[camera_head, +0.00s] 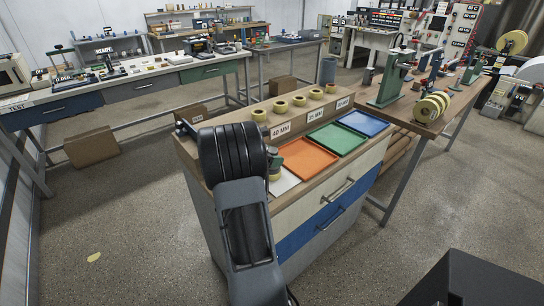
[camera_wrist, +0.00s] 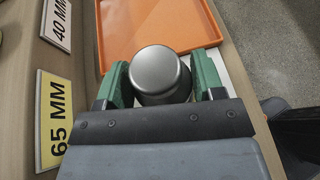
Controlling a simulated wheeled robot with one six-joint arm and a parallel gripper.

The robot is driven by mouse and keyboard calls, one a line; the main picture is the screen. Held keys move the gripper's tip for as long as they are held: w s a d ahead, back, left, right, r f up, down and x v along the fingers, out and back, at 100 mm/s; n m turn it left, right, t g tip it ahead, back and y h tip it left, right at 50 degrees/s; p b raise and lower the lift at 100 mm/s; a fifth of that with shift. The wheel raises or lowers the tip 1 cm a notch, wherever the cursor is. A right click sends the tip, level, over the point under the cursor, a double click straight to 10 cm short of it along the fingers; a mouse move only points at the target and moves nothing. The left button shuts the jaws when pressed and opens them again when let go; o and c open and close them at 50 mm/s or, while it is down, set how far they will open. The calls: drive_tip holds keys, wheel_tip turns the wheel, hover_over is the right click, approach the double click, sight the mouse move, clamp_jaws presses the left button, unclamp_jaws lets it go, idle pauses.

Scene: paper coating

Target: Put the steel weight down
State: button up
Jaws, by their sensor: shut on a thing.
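The steel weight (camera_wrist: 161,72) is a grey metal cylinder, seen from above in the wrist view. My gripper (camera_wrist: 160,84) has its green fingers on both sides of it and is shut on it. In the head view my gripper (camera_head: 274,160) is over the near left part of the cabinet top, mostly hidden behind my arm. A white tray or sheet (camera_head: 285,183) lies close below it, beside the orange tray (camera_head: 307,160). The orange tray also shows just beyond the weight in the wrist view (camera_wrist: 160,22). Whether the weight touches anything below cannot be told.
Green (camera_head: 337,138) and blue (camera_head: 363,123) trays lie beyond the orange one. Several yellow rolls (camera_head: 280,106) stand on the raised shelf behind, with width labels on its front. A 65 MM label (camera_wrist: 54,118) is left of my gripper. A wooden bench (camera_head: 452,100) with machines adjoins at right.

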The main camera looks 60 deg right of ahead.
drive_tip(key=o, duration=1.4)
drive_tip(key=shift+o, duration=0.2)
drive_tip(key=shift+r, duration=0.15)
drive_tip(key=shift+r+p, duration=0.3)
drive_tip(key=v, duration=1.1)
drive_tip(key=s+a+m+t+y, duration=0.1)
drive_tip(key=a+m+t+y, duration=0.2)
drive_tip(key=a, duration=0.8)
drive_tip(key=s+a+f+m+t+y, duration=0.1)
drive_tip(key=a+m+y, duration=0.4)
drive_tip(key=a, duration=0.7)
drive_tip(key=s+a+f+m+t+y, duration=0.1)
drive_tip(key=s+a+m+t+y, duration=0.2)
drive_tip(key=a, duration=0.8)
drive_tip(key=shift+a+m+t+y, duration=0.4)
drive_tip(key=shift+m+t+y, duration=0.3)
drive_tip(key=shift+t, duration=0.4)
drive_tip(key=shift+s+f, duration=0.1)
